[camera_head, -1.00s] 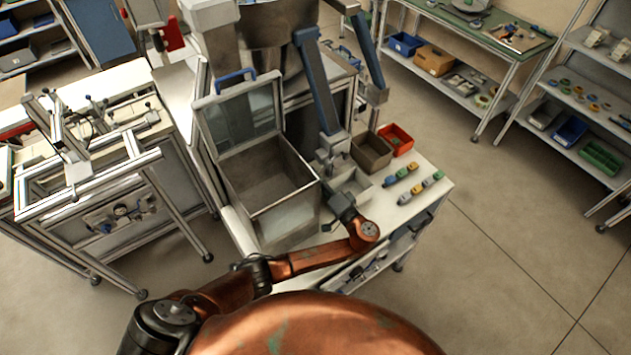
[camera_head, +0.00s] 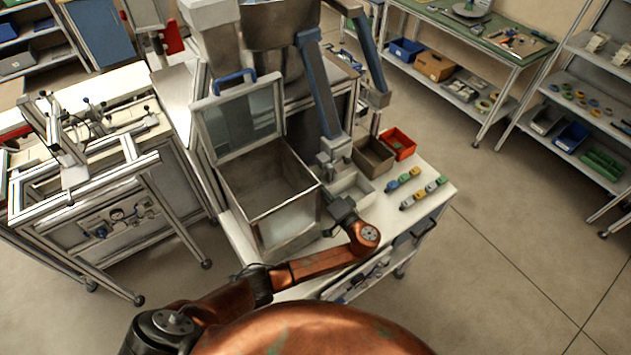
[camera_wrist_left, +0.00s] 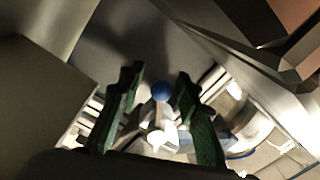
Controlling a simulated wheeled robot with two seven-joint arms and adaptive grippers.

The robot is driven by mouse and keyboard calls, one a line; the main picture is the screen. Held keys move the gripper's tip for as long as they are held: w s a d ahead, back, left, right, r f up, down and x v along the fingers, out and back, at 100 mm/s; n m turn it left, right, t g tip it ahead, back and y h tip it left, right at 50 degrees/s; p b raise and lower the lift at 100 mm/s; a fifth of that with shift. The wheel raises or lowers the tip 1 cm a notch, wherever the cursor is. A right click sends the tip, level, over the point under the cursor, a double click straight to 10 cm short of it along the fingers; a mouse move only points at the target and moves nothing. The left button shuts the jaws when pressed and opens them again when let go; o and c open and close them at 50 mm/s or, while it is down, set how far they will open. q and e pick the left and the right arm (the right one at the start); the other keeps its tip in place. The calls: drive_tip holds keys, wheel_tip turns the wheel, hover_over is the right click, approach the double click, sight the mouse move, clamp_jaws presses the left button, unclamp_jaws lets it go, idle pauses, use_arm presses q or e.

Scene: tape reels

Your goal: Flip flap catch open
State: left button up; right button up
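A small blue ball knob (camera_wrist_left: 161,91) on a pale stem shows in the left wrist view; it looks like the flap catch. My left gripper (camera_wrist_left: 157,82) has its green fingers apart, one on each side of the knob, with gaps between. I cannot tell how deep the knob sits between them. In the head view my left gripper (camera_head: 342,208) is by the foot of the blue-sided chute (camera_head: 319,85), above the small grey tray (camera_head: 352,190). The catch and the fingertips are hidden there. My right gripper is not in view.
Left of the gripper stands a metal bin (camera_head: 290,228) with its lid (camera_head: 240,118) raised. A brown box (camera_head: 374,156) and a red box (camera_head: 398,143) stand behind right. Several small coloured parts (camera_head: 418,193) lie on the white bench top (camera_head: 437,184). The floor at right is clear.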

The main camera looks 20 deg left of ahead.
use_arm(q)
drive_tip(key=shift+d+r, duration=0.1)
drive_tip(key=shift+d, duration=0.2)
drive_tip(key=shift+s, duration=0.15)
drive_tip(key=v, duration=1.2)
